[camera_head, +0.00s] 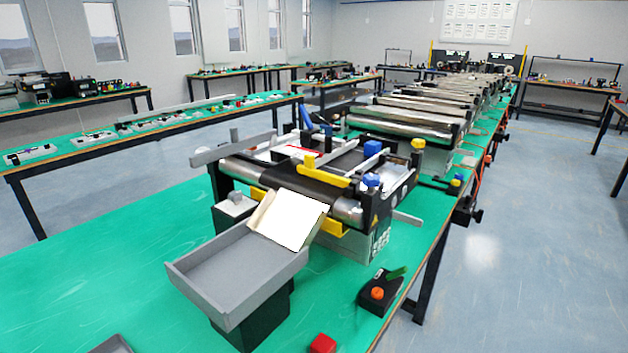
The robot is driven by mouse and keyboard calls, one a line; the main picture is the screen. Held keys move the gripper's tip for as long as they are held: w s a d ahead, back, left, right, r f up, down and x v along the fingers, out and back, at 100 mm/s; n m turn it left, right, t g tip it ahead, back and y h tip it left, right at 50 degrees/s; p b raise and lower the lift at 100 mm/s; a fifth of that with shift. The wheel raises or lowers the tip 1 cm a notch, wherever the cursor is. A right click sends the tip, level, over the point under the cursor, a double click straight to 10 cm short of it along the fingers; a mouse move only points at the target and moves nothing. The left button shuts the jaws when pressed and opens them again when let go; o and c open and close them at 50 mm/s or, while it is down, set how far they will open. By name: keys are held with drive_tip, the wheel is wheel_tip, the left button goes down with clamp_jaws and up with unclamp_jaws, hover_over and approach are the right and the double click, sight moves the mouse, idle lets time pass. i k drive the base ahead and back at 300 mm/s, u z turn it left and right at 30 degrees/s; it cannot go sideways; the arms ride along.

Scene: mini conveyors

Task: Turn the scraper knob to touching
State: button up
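The nearest mini conveyor (290,182) stands on the green bench, with a dark belt and a shiny end roller (347,211). A yellow strip (332,228) runs below this roller; whether it touches the belt is too small to tell. A blue knob (372,180) sits at the roller's right end, another blue knob (372,148) behind it, and a yellow knob (418,145) further back. No label shows which one is the scraper knob. My gripper is not in view.
A grey tray (205,288) on a black stand is before the conveyor, with a pale sloping plate (290,219) between them. Floor to the right is clear.

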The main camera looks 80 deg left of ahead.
sight(234, 196)
drive_tip(key=i, duration=1.5)
drive_tip(key=u, duration=3.25)
drive_tip(key=i, duration=0.5)
drive_tip(key=z, duration=0.05)
